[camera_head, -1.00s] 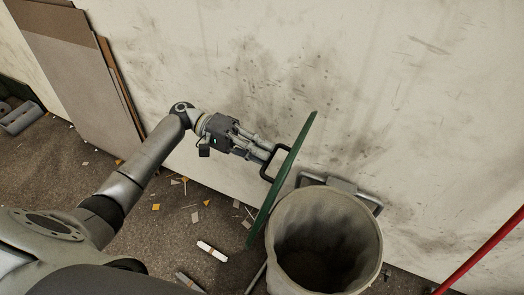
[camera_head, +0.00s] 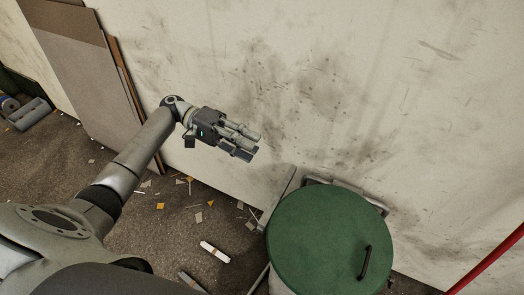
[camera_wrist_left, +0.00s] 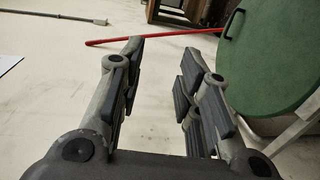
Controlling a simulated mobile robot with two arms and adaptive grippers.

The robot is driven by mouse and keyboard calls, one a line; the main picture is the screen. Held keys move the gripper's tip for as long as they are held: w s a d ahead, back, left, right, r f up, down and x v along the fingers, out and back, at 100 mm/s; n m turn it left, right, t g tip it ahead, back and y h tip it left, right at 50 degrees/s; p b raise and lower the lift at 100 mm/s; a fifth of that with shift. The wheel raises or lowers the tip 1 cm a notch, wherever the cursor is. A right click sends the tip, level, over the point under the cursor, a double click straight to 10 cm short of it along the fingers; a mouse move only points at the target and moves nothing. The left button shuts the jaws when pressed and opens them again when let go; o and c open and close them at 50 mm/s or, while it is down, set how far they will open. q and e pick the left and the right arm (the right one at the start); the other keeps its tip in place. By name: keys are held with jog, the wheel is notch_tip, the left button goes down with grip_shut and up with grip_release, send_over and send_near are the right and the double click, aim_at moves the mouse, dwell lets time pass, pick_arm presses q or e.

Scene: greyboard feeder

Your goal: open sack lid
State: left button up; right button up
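The green round lid (camera_head: 320,235) lies flat over the mouth of the sack holder in the head view, and the sack's opening is hidden beneath it. Its black handle (camera_head: 366,262) is on the right side of the lid. The lid also shows at the right of the left wrist view (camera_wrist_left: 275,55). My left gripper (camera_head: 250,146) is up and to the left of the lid, in front of the wall, apart from it. In the left wrist view its fingers (camera_wrist_left: 165,75) are spread with nothing between them. My right gripper is not in view.
A dirty pale wall (camera_head: 330,80) stands close behind the sack holder. Brown boards (camera_head: 85,75) lean on it at the left. A red bar (camera_head: 490,260) is at the right. Scraps and a white tube (camera_head: 214,252) litter the floor.

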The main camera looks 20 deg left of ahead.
pick_arm(q)
jog(key=a, duration=0.6)
jog(key=shift+a+r, duration=0.15)
jog(key=shift+r, duration=0.2)
jog(key=shift+w, duration=0.1)
notch_tip(320, 180, down, 22)
jog(key=d+r+n+t+y, duration=0.1)
jog(key=d+n+t+y, duration=0.15)
jog(key=n+y, duration=0.25)
jog(key=s+f+n+y, duration=0.1)
jog(key=s+f, duration=0.2)
jog(key=f, duration=0.3)
jog(key=s+a+f+y, duration=0.1)
jog(key=s+f+y, duration=0.15)
jog(key=f, duration=0.35)
jog(key=s+f+n+y, duration=0.1)
jog(key=s+f, duration=0.2)
jog(key=f, duration=0.3)
jog(key=s+f+m+g+y, duration=0.2)
jog(key=s+f+m+y, duration=0.3)
jog(key=s+f, duration=1.2)
jog(key=s+d+f+m+t+y, duration=0.1)
jog(key=s+d+m, duration=0.3)
jog(key=s, duration=1)
jog(key=shift+d+f+y, duration=0.55)
jog(key=shift+d+f, duration=0.15)
jog(key=shift+d, duration=0.4)
